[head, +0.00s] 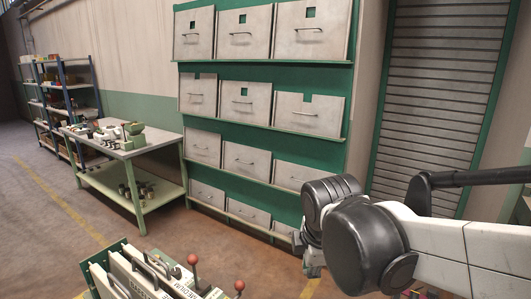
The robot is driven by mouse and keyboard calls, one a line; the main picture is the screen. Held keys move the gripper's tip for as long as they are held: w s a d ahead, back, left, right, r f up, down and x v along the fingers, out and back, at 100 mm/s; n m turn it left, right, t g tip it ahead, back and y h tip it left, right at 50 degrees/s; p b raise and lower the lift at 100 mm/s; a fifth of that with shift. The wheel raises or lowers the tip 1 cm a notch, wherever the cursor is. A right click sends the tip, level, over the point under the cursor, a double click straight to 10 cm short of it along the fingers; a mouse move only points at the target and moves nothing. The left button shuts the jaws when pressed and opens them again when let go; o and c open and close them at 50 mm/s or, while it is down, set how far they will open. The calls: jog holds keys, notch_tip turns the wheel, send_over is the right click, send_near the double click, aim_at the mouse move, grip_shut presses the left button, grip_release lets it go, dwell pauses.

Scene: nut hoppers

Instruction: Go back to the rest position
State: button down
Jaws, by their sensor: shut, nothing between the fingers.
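My arm (440,235) reaches in from the right edge, with white links and dark round joints. Its near joint (365,245) is in front of the lower right of the hopper rack. The fingers of my gripper do not show; the end of the arm is hidden behind its own joints or below the picture. The nut hoppers are grey metal bins with handles (310,30), set in rows on a green rack (262,65). Some have a square cut-out in the front. The lowest right hoppers are partly hidden by my arm.
A green workbench (160,138) with small machines and parts stands at the left. Blue shelving (62,85) is behind it. A panel with red-knobbed levers (192,260) stands at the bottom, cut by the edge. A slatted shutter (440,85) is at the right. Floor (165,232) is open between.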

jog(key=s+d+m+t, duration=0.2)
jog(key=s+d+m, duration=0.8)
jog(key=m, duration=0.8)
jog(key=shift+s+d+r+m+t, duration=0.25)
jog(key=shift+s+r+m+t, duration=0.15)
jog(key=shift+s, duration=0.4)
